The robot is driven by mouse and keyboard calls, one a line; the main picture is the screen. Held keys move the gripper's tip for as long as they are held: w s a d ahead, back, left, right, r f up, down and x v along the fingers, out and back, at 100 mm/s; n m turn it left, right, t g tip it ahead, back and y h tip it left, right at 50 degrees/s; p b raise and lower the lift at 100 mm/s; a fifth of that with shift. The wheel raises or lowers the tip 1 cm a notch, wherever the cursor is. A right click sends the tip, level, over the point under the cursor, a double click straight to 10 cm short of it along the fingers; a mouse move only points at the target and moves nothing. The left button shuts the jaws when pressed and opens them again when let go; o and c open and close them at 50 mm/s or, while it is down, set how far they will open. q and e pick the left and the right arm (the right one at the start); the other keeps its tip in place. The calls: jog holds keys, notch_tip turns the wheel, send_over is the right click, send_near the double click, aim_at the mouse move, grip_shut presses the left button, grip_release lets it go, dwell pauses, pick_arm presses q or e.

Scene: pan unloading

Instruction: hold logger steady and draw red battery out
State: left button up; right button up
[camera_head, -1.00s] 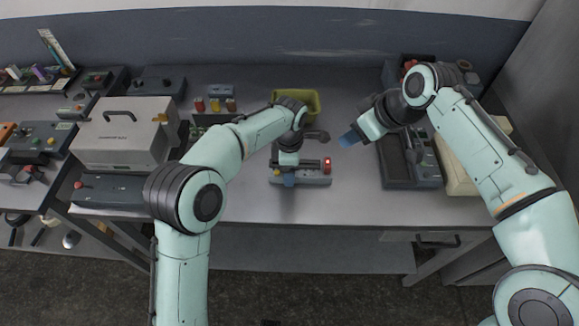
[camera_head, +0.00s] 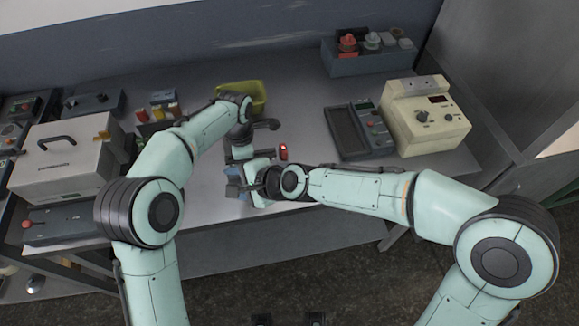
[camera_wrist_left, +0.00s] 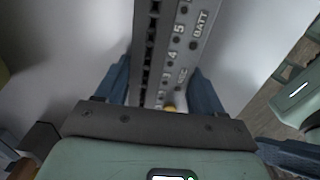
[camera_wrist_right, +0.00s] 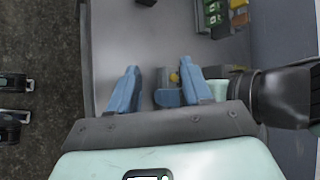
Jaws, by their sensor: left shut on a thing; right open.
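The logger (camera_wrist_left: 185,45) is a grey, narrow panel with numbered sockets and a BATT label. My left gripper (camera_wrist_left: 158,76) is shut on it, its blue fingers on either side. In the head view my arms hide most of the logger. The red battery (camera_head: 283,150) shows there at the logger's right end, right of both grippers. My right gripper (camera_head: 234,188) is open, low beside the left gripper and left of the red battery. In the right wrist view its blue fingers (camera_wrist_right: 160,68) are apart, with a blue finger of the left gripper and a yellow knob showing between them.
An olive-yellow bin (camera_head: 256,94) stands behind the left wrist. A dark tray (camera_head: 340,136) and a cream instrument (camera_head: 425,118) are on the right. A pale case (camera_head: 65,165) stands on the left. The table's front edge is near the right forearm.

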aim_at(283, 148)
jog(key=d+m+t, duration=0.1)
jog(key=m, duration=0.2)
jog(key=d+f+m+t+h, duration=0.1)
jog(key=m, duration=0.3)
jog(key=d+f+m+t, duration=0.1)
jog(key=m, duration=0.2)
jog(key=shift+w+m+t+h, duration=0.3)
jog(key=w+d+r+m+t+h, duration=0.1)
jog(key=w+d+m+t+h, duration=0.3)
jog(key=d+m, duration=0.6)
jog(key=shift+m+h, duration=0.5)
jog(key=shift+m, duration=0.3)
jog(key=x, duration=0.7)
jog(key=a+x, duration=0.1)
jog(key=x, duration=0.3)
jog(key=shift+r, duration=0.1)
jog(key=shift+c, duration=0.3)
jog(key=shift+t, duration=0.3)
grip_shut()
